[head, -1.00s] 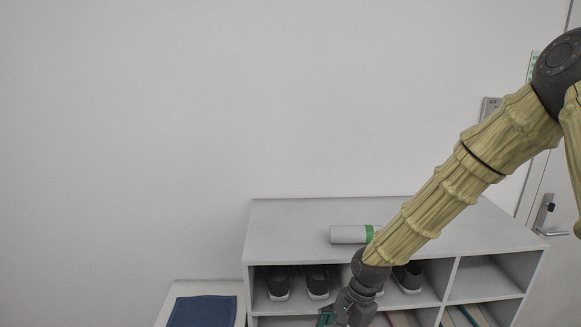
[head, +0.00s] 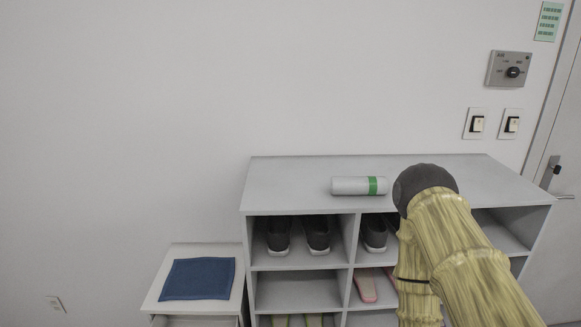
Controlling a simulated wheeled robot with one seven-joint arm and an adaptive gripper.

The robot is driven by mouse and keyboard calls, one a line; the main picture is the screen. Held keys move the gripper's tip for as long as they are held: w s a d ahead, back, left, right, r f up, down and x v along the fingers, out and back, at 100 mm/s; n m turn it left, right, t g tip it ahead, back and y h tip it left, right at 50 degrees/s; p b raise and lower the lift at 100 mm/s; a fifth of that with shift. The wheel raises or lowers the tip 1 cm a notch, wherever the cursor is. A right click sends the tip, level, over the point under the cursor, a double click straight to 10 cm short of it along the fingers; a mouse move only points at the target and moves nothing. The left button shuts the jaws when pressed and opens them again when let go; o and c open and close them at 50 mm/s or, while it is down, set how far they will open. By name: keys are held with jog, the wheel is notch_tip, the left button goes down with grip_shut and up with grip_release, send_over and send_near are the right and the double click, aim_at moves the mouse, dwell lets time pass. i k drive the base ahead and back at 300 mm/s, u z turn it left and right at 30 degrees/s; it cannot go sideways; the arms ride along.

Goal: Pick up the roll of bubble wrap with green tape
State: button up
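The roll of bubble wrap (head: 350,186) lies on its side on top of the grey shelf unit (head: 285,180). It is whitish, with a band of green tape (head: 373,186) near its right end. My arm, in a yellowish ribbed cover with a dark joint, stands in front of the shelf's right half, its dark joint just right of the roll. My gripper is not visible in the head view. I see nothing touching the roll.
Dark shoes (head: 318,233) and pink footwear (head: 365,285) fill some shelf compartments. A low white cabinet (head: 160,285) with a folded blue cloth (head: 198,279) stands to the left. Wall switches (head: 477,124) and a door are at right. The shelf top left of the roll is clear.

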aim_at(368, 185)
jog(key=u, duration=1.7)
jog(key=k, duration=0.95)
jog(key=z, duration=1.65)
